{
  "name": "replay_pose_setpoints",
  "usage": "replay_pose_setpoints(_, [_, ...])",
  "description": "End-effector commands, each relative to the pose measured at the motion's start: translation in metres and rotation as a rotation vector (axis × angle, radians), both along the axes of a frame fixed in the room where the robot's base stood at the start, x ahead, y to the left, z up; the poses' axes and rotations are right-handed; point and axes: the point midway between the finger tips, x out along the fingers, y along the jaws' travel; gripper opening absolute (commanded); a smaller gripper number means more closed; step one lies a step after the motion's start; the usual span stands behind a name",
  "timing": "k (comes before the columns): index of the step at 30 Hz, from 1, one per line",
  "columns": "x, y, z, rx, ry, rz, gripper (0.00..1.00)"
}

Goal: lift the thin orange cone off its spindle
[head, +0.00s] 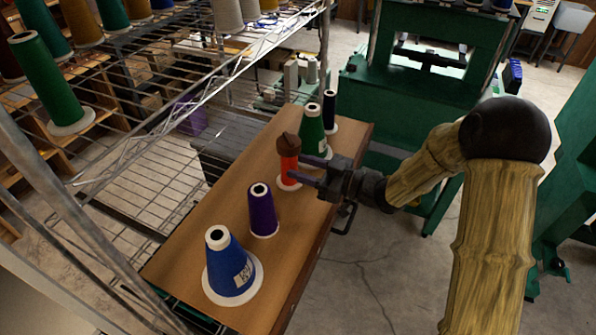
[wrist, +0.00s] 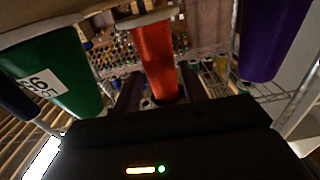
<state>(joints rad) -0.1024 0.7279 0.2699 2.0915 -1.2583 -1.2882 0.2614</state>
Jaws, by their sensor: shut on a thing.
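The thin orange cone (head: 289,166) stands upright over the wooden board (head: 223,195), with a white base and a brown top. My gripper (head: 298,171) reaches it from the right, one finger on each side, and is shut on it. In the wrist view the picture is upside down, and the orange cone (wrist: 156,60) runs down between the two dark fingers (wrist: 160,93), its white base at the top. The spindle inside the cone is hidden. I cannot tell whether the base touches the board.
A green cone (head: 312,133) and a dark cone (head: 330,111) stand behind the orange one. A purple cone (head: 262,212) and a large blue cone (head: 231,268) stand in front. A wire rack (head: 120,120) with more cones is at left; a green machine (head: 400,95) is behind.

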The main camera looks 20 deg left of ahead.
Motion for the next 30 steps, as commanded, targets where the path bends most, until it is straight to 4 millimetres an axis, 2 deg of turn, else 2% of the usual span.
replay_pose_setpoints(1, [0.001,-0.001,0.006,0.000,-0.001,-0.002,0.22])
replay_pose_setpoints(24, [0.001,-0.002,0.055,0.000,0.000,-0.004,0.22])
replay_pose_setpoints(30, [0.001,-0.002,0.056,0.000,0.000,-0.003,0.22])
